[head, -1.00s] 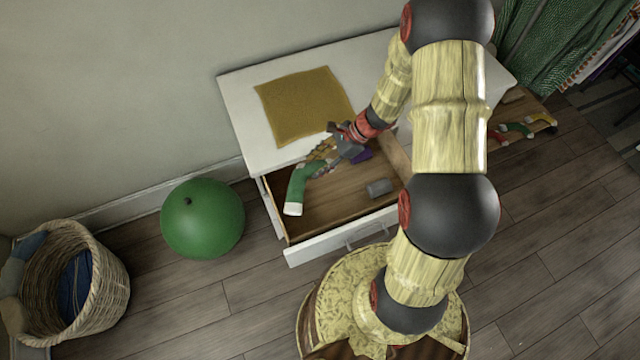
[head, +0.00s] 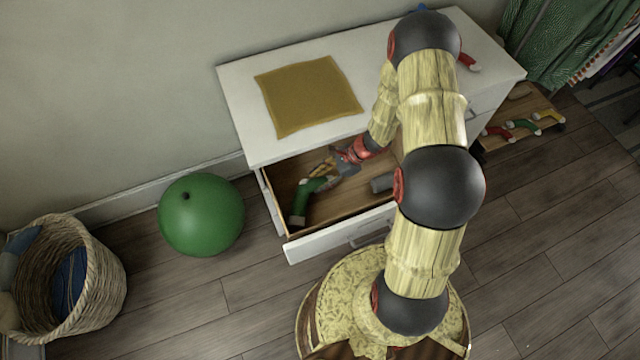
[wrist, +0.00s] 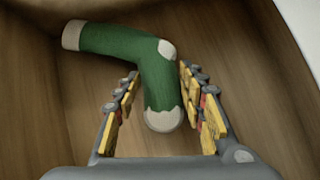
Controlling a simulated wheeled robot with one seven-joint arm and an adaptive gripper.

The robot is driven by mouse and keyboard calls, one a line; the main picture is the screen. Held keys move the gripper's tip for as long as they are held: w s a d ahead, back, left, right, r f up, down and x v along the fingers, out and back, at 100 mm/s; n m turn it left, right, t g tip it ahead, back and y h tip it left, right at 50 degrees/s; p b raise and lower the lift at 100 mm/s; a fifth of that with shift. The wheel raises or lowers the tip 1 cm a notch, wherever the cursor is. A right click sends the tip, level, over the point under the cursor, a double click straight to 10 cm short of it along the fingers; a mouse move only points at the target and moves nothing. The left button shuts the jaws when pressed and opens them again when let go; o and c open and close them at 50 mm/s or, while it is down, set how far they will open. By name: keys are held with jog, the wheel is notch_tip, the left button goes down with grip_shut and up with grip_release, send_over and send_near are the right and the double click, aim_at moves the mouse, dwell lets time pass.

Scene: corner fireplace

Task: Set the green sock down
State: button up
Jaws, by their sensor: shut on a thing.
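The green sock (head: 309,193), with pale cuff, heel and toe, is inside the open drawer (head: 335,232) in the head view, at its left side. My gripper (head: 322,172) is low in the drawer, shut on one end of the sock. In the wrist view the sock (wrist: 120,42) is bent, with its pale toe end between the fingers (wrist: 160,78) and its cuff end reaching to the upper left. The brown wooden drawer floor (wrist: 85,95) is behind it. I cannot tell whether the whole sock touches the floor.
A grey object (head: 382,184) lies in the drawer to the right. A mustard cloth (head: 308,95) lies on the white dresser top (head: 240,110). A green ball (head: 201,215) and a wicker basket (head: 105,285) stand on the floor at left. Several socks (head: 522,126) lie on a wooden surface at right.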

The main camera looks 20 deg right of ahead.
notch_tip(320, 180, down, 2)
jog(key=shift+f+b, duration=0.2)
jog(key=shift+b, duration=0.1)
jog(key=o, duration=1)
jog(key=shift+r, duration=0.1)
